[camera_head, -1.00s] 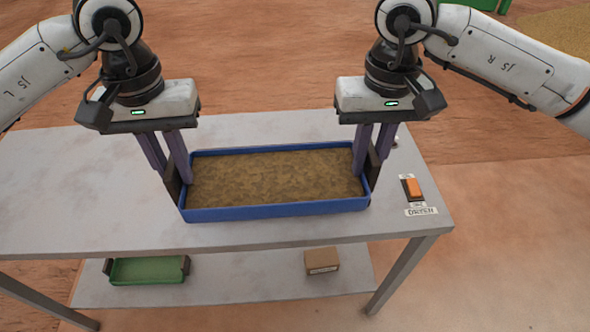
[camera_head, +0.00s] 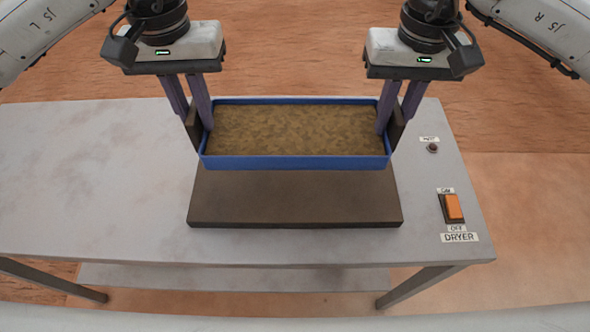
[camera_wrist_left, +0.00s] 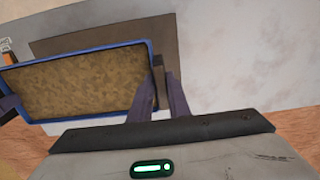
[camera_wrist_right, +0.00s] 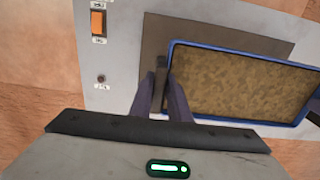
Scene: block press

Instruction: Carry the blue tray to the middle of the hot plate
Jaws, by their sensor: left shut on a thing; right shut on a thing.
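The blue tray (camera_head: 295,162) is filled with a brown, crumbly material and looks level. The dark hot plate (camera_head: 295,205) lies on the table, its front part bare and its back part hidden behind the tray. The tray is over the back of the plate; the gap below it is unclear. My left gripper (camera_head: 200,125) is shut on the tray's left end, and my right gripper (camera_head: 393,125) on its right end. The tray shows in the left wrist view (camera_wrist_left: 75,55) and right wrist view (camera_wrist_right: 245,55), with the hot plate (camera_wrist_left: 110,30) beyond it.
The grey table (camera_head: 90,190) has clear room left of the plate. To the right are an orange dryer switch (camera_head: 453,207) with labels and a small round dark knob (camera_head: 433,148). A lower shelf (camera_head: 230,277) shows under the table.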

